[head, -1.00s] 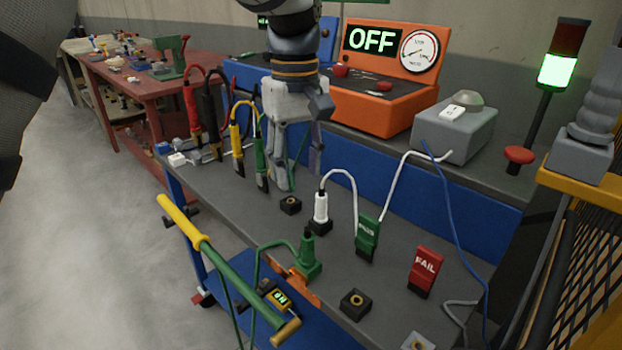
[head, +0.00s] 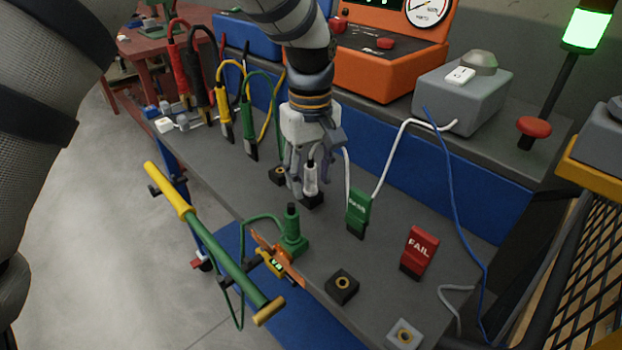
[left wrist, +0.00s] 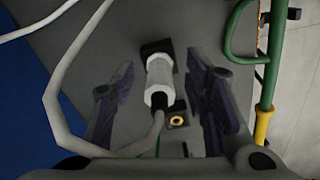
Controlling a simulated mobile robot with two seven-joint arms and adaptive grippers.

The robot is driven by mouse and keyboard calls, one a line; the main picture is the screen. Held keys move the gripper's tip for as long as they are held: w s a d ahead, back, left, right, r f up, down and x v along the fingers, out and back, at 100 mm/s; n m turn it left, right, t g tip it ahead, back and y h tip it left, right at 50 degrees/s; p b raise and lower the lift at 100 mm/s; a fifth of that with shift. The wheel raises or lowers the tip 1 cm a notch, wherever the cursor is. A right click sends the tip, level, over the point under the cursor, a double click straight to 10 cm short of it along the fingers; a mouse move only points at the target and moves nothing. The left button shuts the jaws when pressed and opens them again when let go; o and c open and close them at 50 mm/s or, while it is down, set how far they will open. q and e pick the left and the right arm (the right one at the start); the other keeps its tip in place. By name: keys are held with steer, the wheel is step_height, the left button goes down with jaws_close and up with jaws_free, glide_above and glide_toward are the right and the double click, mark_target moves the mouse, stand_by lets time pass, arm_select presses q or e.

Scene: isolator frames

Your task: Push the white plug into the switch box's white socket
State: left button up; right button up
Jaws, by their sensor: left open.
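The white plug (head: 311,178) stands upright in a small black holder (head: 312,201) on the grey bench, with a white cable curving from its top. My left gripper (head: 308,176) is over the plug from above, fingers open. The left wrist view shows the plug (left wrist: 159,78) between the two spread fingers (left wrist: 160,105), with a gap on each side. The grey switch box (head: 462,97) stands at the back right, with a small white part (head: 460,76) on top and the white cable running to it. My right gripper is not seen.
The green PASS block (head: 358,211) and red FAIL block (head: 416,251) stand right of the plug. A green plug (head: 293,234) stands at the bench's front edge. Black blocks with brass holes (head: 341,287) are nearby. Yellow and green probes (head: 223,118) stand left. A blue cable (head: 452,195) hangs at right.

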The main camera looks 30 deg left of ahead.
arm_select(q)
steer(key=shift+r, duration=0.1)
jaws_close()
steer(key=shift+r, duration=0.1)
step_height(320, 180, up, 10)
steer(key=shift+f, duration=0.1)
stand_by(0.3)
